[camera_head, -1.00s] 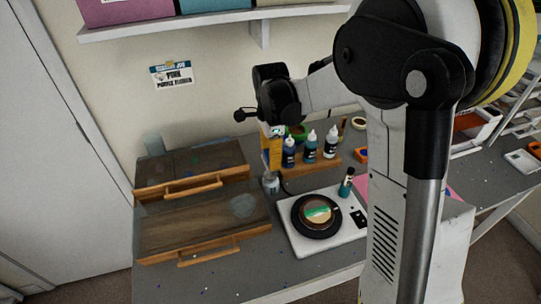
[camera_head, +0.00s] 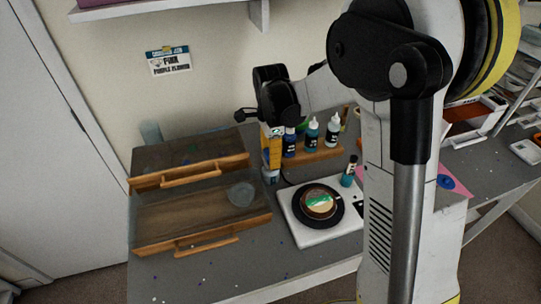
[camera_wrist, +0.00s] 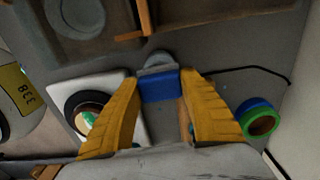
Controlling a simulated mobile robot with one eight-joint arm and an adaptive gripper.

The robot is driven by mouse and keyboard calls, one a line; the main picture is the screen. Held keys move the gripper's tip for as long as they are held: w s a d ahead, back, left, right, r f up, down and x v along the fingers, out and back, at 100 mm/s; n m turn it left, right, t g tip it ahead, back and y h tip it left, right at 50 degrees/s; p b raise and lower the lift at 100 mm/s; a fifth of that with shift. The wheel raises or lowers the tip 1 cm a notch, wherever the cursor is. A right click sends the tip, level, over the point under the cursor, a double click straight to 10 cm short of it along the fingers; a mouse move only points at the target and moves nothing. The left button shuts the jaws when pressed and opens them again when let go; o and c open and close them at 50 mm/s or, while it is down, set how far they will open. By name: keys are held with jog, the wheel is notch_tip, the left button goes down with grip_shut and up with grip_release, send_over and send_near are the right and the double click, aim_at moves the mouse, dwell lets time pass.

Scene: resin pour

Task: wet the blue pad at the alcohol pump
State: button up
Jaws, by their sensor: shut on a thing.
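My gripper (camera_wrist: 160,80) has yellow fingers and is shut on the blue pad (camera_wrist: 159,88), which shows between the fingertips in the wrist view. The grey alcohol pump (camera_wrist: 157,60) shows just beyond the pad there, overlapping it in the picture; I cannot tell if they touch. In the head view my gripper (camera_head: 271,147) points down beside the bottles, and the pump (camera_head: 271,176) stands on the bench right under the fingertips. The pad is hidden or too small to make out there.
Dropper bottles (camera_head: 312,134) stand on a wooden rack just right of my gripper. A white scale (camera_head: 305,233) bears a black disc and a cup with a green strip. Wooden-edged trays (camera_head: 160,244) and a clear cup (camera_head: 241,195) lie left. A cable runs near the pump.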

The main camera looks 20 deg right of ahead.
jog(key=shift+f+b, duration=0.7)
jog(key=shift+f, duration=0.2)
dwell(0.9)
dwell(0.6)
jog(key=shift+r+p, duration=2.4)
jog(key=shift+r, duration=1.15)
